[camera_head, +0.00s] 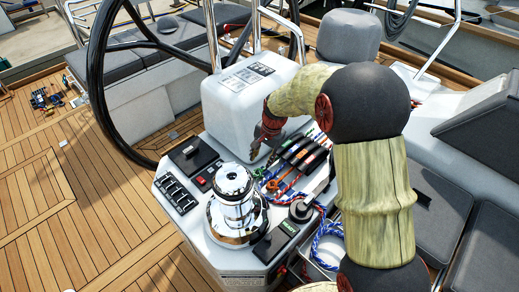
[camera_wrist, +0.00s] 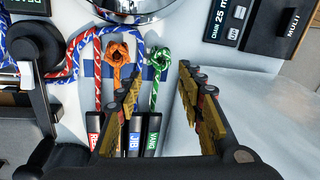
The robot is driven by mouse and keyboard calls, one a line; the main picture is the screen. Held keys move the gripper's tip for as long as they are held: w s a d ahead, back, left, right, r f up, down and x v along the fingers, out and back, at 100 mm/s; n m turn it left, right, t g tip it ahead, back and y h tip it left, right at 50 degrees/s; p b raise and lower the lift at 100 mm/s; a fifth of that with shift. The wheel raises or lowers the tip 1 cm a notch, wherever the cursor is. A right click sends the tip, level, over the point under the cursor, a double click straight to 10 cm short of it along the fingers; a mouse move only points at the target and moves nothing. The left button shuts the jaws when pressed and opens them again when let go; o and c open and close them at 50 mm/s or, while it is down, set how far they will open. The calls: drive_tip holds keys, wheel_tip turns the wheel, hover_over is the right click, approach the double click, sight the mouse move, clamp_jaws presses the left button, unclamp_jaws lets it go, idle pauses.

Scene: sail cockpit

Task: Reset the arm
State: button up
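My gripper (camera_head: 261,142) hangs at the end of my bent arm in the head view, beside the white box and above the cockpit console (camera_head: 222,178). In the wrist view my gripper (camera_wrist: 161,80) has its two gold-brown fingers spread apart, with nothing visible held between them. Below it lie the rope clutches with labelled handles (camera_wrist: 130,138), one reading JIB. An orange rope (camera_wrist: 117,55) and a green rope (camera_wrist: 158,62) run from them. Contact between the fingers and these things cannot be told.
A chrome winch (camera_head: 233,203) stands on the console left of the clutches. A white box (camera_head: 250,95) with a panel on top is close behind my gripper. A large black wheel (camera_head: 98,80) rises at left. The wooden deck (camera_head: 75,215) at left is mostly clear.

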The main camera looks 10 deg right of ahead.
drive_tip(key=s+n+g, duration=0.2)
drive_tip(key=s+n, duration=0.2)
drive_tip(key=s, duration=0.3)
drive_tip(key=s+d+r+n+t, duration=0.2)
drive_tip(key=s+r+t, duration=0.1)
drive_tip(key=s+r, duration=0.8)
drive_tip(key=s+d+r+n+t+h, duration=0.1)
drive_tip(key=s+d+r+n+t, duration=0.2)
drive_tip(key=s+r, duration=0.9)
drive_tip(key=shift+s+h, duration=0.3)
drive_tip(key=shift+s, duration=0.85)
